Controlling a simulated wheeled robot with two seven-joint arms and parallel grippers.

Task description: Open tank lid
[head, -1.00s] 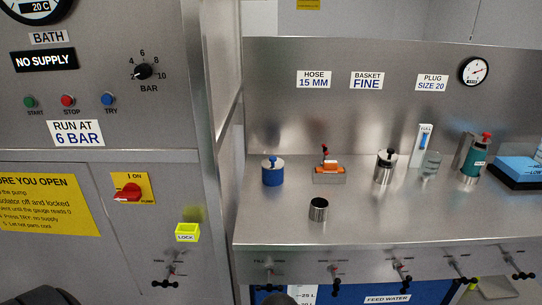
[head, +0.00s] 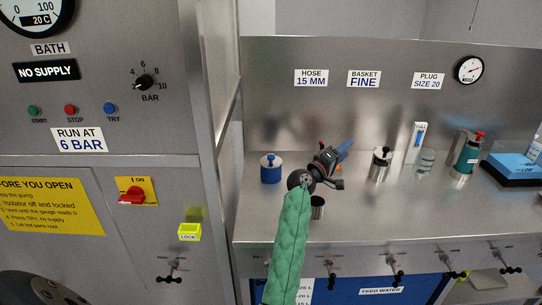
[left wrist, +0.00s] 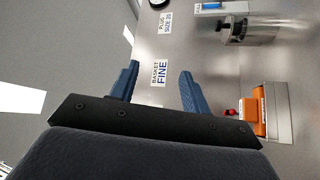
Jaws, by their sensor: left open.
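I cannot make out a tank lid for certain in either view. My left gripper (head: 343,148) is over the steel bench, its arm in a green sleeve coming up from below. In the left wrist view its two blue fingers (left wrist: 158,78) are apart with nothing between them. A steel canister with a black knob (head: 381,163) stands to the right of the gripper. My right gripper is not in view.
A control cabinet (head: 120,140) with a red isolator (head: 132,196) and yellow lock box (head: 189,232) stands left.

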